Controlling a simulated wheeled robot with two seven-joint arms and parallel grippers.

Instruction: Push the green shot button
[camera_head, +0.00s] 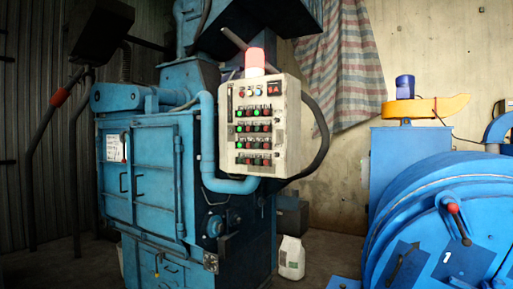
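A cream control panel (289,110) is mounted on the front right of a blue machine. It carries rows of small buttons in green and red. The labels are too small to read, so I cannot tell which one is the shot button. A small red display (273,89) sits at the panel's top right. Neither of my grippers can be made out in this view, and nothing is touching the panel.
A red lamp (254,58) stands above the panel. The blue machine (150,170) has closed doors on the left. A dark bent bar with a red band (59,98) stands at far left. A white container (291,258) sits on the floor. A blue drum machine (440,215) fills the right.

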